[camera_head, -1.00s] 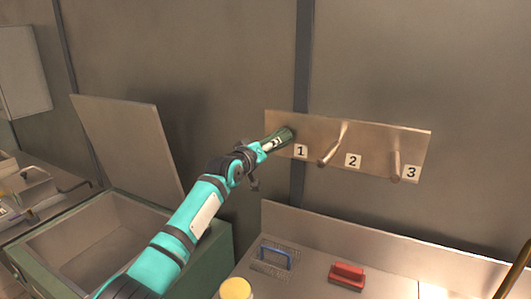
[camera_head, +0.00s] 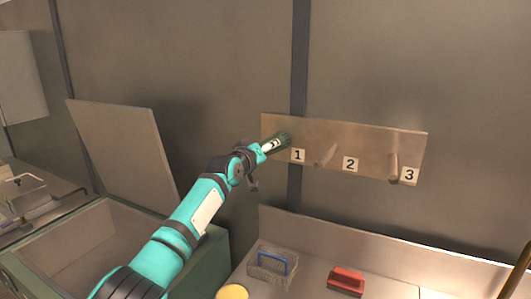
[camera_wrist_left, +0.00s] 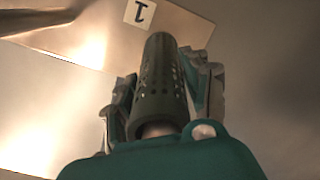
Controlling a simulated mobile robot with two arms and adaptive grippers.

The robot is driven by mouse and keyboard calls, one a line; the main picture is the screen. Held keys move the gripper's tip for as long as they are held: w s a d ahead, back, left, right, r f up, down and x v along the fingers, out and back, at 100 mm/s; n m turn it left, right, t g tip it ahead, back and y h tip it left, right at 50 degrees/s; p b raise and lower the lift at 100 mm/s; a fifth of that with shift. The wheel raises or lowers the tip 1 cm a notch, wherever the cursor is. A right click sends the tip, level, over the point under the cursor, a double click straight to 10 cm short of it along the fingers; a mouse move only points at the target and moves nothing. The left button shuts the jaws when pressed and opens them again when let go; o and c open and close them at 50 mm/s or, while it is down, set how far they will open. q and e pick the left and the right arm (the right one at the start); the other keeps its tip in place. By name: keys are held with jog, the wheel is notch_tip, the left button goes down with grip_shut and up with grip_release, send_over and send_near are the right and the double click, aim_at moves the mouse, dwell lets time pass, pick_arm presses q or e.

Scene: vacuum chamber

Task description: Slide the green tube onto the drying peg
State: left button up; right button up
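The dark green perforated tube (camera_head: 282,139) is at the left end of the metal peg plate (camera_head: 373,138), by label 1. It also shows in the left wrist view (camera_wrist_left: 160,85), pointing at the plate. My left gripper (camera_wrist_left: 160,92) has a finger on each side of the tube and appears shut on it. A pale round end shows inside the tube's near mouth in the wrist view; I cannot tell for certain whether it is a peg. No bare peg shows by label 1. Pegs (camera_head: 326,155) and (camera_head: 393,166) by labels 2 and 3 are empty. My right gripper is out of view.
Below the plate, a bench holds a wire basket with a blue handle (camera_head: 271,263), a red-handled block (camera_head: 346,281) and a yellow-topped container (camera_head: 232,292). An open green-rimmed chest (camera_head: 213,245) stands at the left under my arm.

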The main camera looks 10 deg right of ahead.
pick_arm(q)
jog(key=o, duration=0.4)
jog(key=shift+o, duration=0.3)
jog(key=shift+s, duration=0.1)
jog(key=shift+s+a, duration=0.1)
jog(key=v, duration=1.1)
jog(key=shift+s+a, duration=0.2)
jog(key=shift+s, duration=0.1)
